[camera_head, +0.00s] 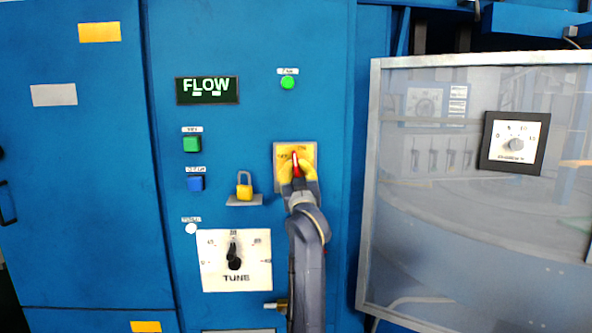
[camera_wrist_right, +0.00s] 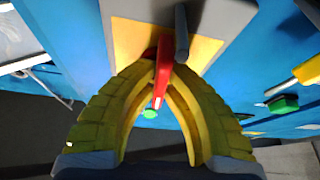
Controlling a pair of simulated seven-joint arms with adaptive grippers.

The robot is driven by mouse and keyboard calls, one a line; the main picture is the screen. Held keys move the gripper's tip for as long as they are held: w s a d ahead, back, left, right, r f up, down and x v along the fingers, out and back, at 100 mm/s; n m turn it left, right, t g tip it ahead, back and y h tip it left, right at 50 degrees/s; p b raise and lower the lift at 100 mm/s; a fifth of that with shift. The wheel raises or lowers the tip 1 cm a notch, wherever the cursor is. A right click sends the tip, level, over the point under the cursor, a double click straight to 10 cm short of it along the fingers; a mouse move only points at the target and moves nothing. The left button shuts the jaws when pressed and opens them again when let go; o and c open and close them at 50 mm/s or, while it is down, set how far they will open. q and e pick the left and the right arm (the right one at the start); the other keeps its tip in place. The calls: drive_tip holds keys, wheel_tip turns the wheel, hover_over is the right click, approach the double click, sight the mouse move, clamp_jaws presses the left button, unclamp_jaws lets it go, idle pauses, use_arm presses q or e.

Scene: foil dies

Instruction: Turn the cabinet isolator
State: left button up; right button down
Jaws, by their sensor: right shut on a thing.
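The cabinet isolator is a red handle (camera_head: 296,163) on a yellow plate (camera_head: 308,151) with a grey surround, on the blue cabinet front. In the head view the handle stands about upright. My right gripper (camera_head: 297,176) comes up from below, its yellow fingers on either side of the handle. In the right wrist view the red handle (camera_wrist_right: 163,68) lies between the yellow fingers of the right gripper (camera_wrist_right: 160,70), which is shut on it. A grey peg (camera_wrist_right: 181,34) stands beside the handle. My left gripper is not in view.
A yellow padlock (camera_head: 244,187) sits on a small shelf left of the isolator. A TUNE dial (camera_head: 257,277) is lower left, with green (camera_head: 191,144) and blue (camera_head: 195,183) buttons above. A framed clear panel (camera_head: 440,200) stands at the right.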

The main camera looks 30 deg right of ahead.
drive_tip(key=shift+m+h, duration=0.6)
drive_tip(key=shift+m, duration=0.3)
drive_tip(key=shift+m+g, duration=0.3)
drive_tip(key=c, duration=1.5)
unclamp_jaws()
drive_tip(key=shift+o, duration=0.2)
drive_tip(key=v, duration=1.2)
drive_tip(key=shift+w+f, duration=0.15)
drive_tip(key=shift+f, duration=0.05)
